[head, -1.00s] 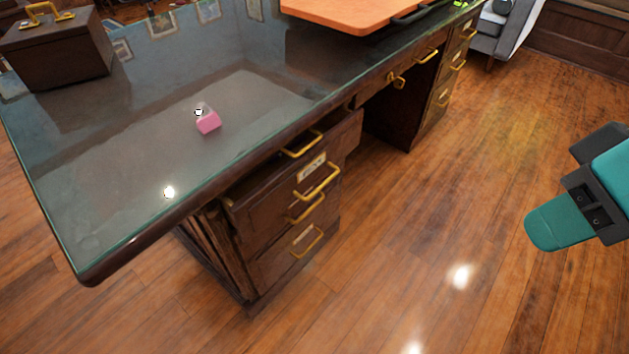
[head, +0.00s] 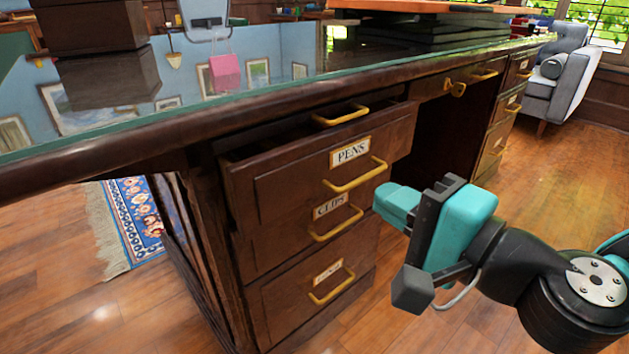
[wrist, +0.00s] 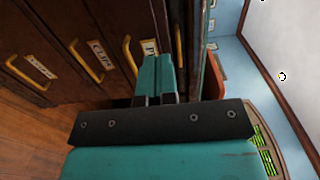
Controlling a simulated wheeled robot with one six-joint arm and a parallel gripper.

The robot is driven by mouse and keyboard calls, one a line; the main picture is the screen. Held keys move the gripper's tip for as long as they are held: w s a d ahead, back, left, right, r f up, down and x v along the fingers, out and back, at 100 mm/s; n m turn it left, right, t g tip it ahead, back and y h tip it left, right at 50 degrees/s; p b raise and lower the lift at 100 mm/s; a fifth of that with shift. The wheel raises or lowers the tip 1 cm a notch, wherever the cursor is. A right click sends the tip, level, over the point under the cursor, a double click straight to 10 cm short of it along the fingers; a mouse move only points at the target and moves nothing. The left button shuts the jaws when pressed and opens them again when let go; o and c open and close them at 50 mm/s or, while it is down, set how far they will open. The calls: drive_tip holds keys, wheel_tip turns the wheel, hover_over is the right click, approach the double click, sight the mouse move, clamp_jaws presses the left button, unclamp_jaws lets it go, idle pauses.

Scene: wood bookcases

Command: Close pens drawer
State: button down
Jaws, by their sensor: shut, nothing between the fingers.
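The pens drawer (head: 290,183), dark wood with a "PENS" label and a brass handle (head: 357,181), stands out from the desk front in the head view. Its open top edge shows dark beneath the desktop. My gripper (head: 392,203) is shut and empty, just right of the drawer front in the head view. In the wrist view the closed teal fingers (wrist: 157,72) point at the drawer fronts and partly cover the pens label (wrist: 148,46). The pens handle (wrist: 130,55) shows left of them. I cannot tell whether the fingertips touch the drawer.
The clips drawer (head: 290,239) and a bottom drawer (head: 305,305) lie below. Another drawer's handle (head: 341,114) is above, set further back. The glass-topped desk (head: 190,122) overhangs the drawers. A grey armchair (head: 563,85) stands far right. The wood floor between is open.

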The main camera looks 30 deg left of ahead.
sight(302, 149)
drive_tip(key=p+x, duration=0.6)
drive_tip(key=x, duration=0.8)
drive_tip(key=shift+d+r, duration=0.1)
